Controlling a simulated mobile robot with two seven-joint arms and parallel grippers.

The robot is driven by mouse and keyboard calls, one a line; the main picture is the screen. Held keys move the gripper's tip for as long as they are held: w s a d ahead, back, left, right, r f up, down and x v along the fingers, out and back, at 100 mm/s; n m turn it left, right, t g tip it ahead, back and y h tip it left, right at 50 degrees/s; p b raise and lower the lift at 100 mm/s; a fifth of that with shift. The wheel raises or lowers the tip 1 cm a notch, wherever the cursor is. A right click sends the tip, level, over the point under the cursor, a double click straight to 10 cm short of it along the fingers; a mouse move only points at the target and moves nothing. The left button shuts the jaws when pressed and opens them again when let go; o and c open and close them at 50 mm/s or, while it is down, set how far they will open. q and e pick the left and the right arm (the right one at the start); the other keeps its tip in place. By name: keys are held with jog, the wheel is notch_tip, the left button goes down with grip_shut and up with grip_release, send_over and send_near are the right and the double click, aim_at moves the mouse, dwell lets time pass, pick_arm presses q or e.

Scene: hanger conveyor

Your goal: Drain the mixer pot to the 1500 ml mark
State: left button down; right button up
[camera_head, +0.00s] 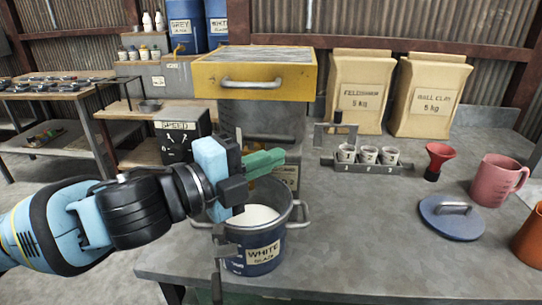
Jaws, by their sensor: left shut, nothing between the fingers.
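My left gripper (278,156) comes in from the left with its green fingers shut and empty. It is in front of a tall translucent grey vessel (265,118), which looks like the mixer pot, and hides its lower front, so any tap or level mark there cannot be read. A yellow frame (255,80) with a grey handle sits over the vessel. Below the gripper, a dark blue pot (260,262) labelled WHITE GLAZE stands open with white liquid (255,216) in it. The gripper covers part of its rim. My right gripper is not in view.
A black SPEED box (183,136) stands left of the vessel. To the right are a rack of small cups (367,165), a red funnel (437,158), a blue lid (451,218) and a pink jug (494,180). The bench (355,235) is clear right of the pot.

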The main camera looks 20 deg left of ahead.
aim_at(283, 139)
pick_arm(q)
jog(key=w, duration=0.1)
jog(key=w+a, duration=0.1)
jog(key=shift+w+r, duration=0.1)
jog(key=shift+w, duration=0.5)
jog(key=shift+w+a+r+p, duration=0.15)
jog(key=shift+w+p, duration=0.25)
jog(key=shift+p, duration=0.6)
jog(key=shift+w, duration=0.1)
